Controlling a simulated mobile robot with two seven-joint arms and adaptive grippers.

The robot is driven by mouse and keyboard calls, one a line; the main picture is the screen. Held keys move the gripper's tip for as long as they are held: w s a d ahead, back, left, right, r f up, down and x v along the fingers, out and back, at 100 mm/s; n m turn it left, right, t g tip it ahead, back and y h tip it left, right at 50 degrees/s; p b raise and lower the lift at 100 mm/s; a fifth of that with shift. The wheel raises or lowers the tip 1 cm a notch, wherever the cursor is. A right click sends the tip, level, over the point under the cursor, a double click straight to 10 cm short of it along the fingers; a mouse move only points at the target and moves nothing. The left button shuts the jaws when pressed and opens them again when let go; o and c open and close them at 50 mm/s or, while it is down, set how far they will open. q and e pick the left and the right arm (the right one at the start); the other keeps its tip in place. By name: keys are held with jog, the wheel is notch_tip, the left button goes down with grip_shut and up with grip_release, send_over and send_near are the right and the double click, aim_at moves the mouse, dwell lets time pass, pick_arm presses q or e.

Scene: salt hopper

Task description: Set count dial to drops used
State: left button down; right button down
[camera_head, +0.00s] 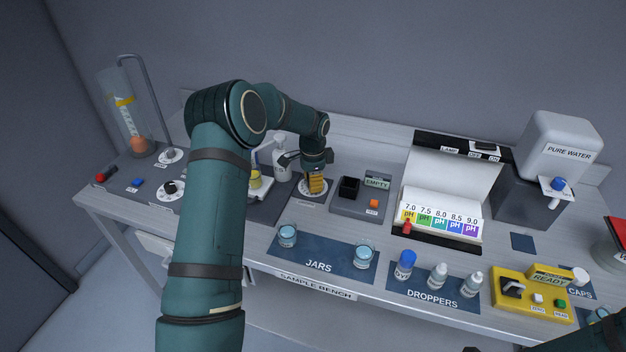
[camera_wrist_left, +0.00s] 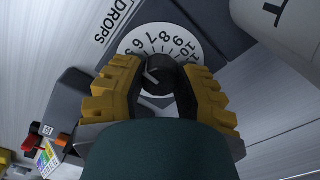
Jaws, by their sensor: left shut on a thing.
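The count dial (camera_wrist_left: 171,43) is a white disc with black numbers and a dark knob (camera_wrist_left: 160,72) at its middle, next to a DROPS label (camera_wrist_left: 115,22). In the left wrist view, my left gripper (camera_wrist_left: 158,78) is shut on the knob, with one yellow finger on each side. Numbers from about 5 to 10 show; the rest are hidden by the gripper. In the head view the dial (camera_head: 305,192) lies under my left gripper (camera_head: 316,188), left of the box with the EMPTY display. A small part of my right arm shows at the bottom right; its gripper's fingers cannot be made out.
Two jars (camera_head: 287,235) stand on the JARS mat (camera_head: 320,252) in front. Dropper bottles (camera_head: 437,275) stand on the DROPPERS mat.

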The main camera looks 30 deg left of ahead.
pick_arm(q)
jog(key=shift+s+f+m, duration=0.1)
jog(key=shift+f+m, duration=0.05)
jog(key=shift+m, duration=0.65)
jog(key=c, duration=0.6)
grip_release()
jog(key=shift+r, duration=0.4)
notch_tip(320, 180, up, 11)
jog(key=shift+r, duration=0.2)
jog(key=shift+f, duration=0.1)
